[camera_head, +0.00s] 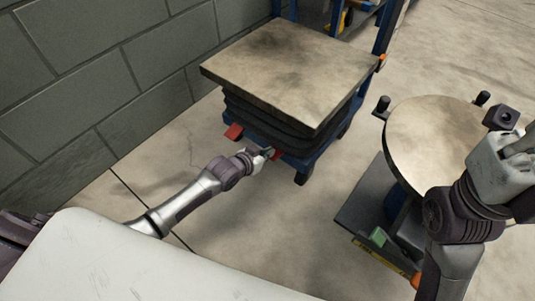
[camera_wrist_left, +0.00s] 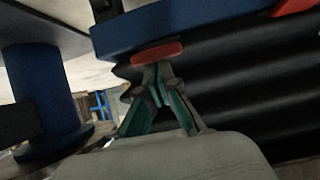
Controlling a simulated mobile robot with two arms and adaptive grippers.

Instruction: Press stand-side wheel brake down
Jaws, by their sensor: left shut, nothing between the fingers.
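The cart with a square worn top (camera_head: 290,70) and black bellows stands beside the wall. It has two red brake pedals low on its near side: the stand-side one (camera_head: 277,153) and the wall-side one (camera_head: 233,131). My left gripper (camera_head: 268,153) is shut and empty, right at the stand-side pedal. In the left wrist view the fingertips (camera_wrist_left: 157,68) meet the edge of that red pedal (camera_wrist_left: 157,52); whether they press on it I cannot tell. My right arm's wrist is at the right edge of the head view; its fingers cannot be made out.
A round-topped stand (camera_head: 430,135) with dark knobs is to the right of the cart; its blue column (camera_wrist_left: 45,95) shows in the left wrist view. Black bellows (camera_wrist_left: 255,85) fill the right of that view. A block wall (camera_head: 90,65) bounds the left. Open floor lies between cart and stand.

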